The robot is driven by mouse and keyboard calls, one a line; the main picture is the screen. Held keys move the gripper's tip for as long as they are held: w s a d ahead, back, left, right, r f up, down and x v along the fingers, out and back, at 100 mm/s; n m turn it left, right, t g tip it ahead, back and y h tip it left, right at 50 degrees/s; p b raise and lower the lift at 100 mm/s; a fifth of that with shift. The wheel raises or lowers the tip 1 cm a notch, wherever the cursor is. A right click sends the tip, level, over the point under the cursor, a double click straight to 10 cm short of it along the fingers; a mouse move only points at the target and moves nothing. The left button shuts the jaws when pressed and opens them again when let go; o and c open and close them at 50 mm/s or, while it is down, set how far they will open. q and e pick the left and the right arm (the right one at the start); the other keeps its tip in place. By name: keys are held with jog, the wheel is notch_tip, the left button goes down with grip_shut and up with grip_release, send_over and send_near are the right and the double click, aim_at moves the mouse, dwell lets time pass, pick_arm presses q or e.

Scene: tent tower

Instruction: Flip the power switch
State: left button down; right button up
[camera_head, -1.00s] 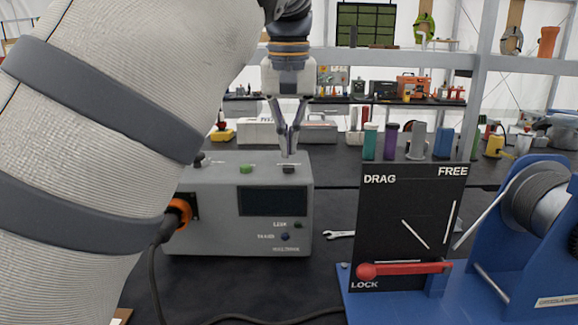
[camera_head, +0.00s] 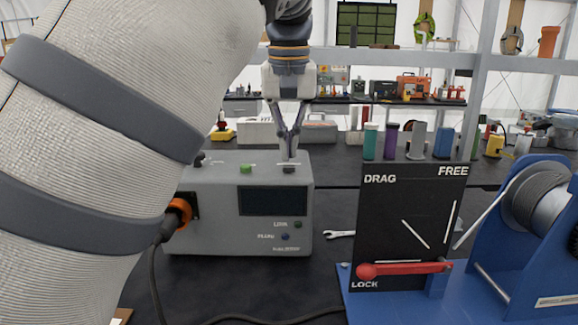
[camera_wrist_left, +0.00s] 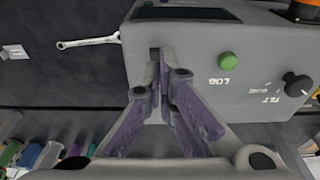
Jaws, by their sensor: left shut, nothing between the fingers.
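A grey box-shaped device (camera_head: 222,220) with a dark screen stands on the black table in the head view. On its top are a black switch (camera_head: 289,170) at the right, a green button (camera_head: 246,169) in the middle and a black knob (camera_head: 199,160) at the left. My left gripper (camera_head: 290,157) points down, shut and empty, with its fingertips right at the black switch; I cannot tell if they touch. In the left wrist view the fingertips (camera_wrist_left: 166,82) hide most of the switch, beside the green button (camera_wrist_left: 228,60). My right gripper is not in view.
A blue winch stand (camera_head: 420,305) with a black DRAG/FREE/LOCK panel (camera_head: 405,210) and red lever (camera_head: 405,269) stands at the right. A wrench (camera_head: 340,234) lies between. An orange plug (camera_head: 180,212) with a cable is on the device's left side. Several coloured cylinders stand behind.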

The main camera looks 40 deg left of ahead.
aim_at(289, 168)
pick_arm(q)
jog(key=shift+f, duration=1.1)
dwell(0.8)
jog(key=shift+r, duration=3.55)
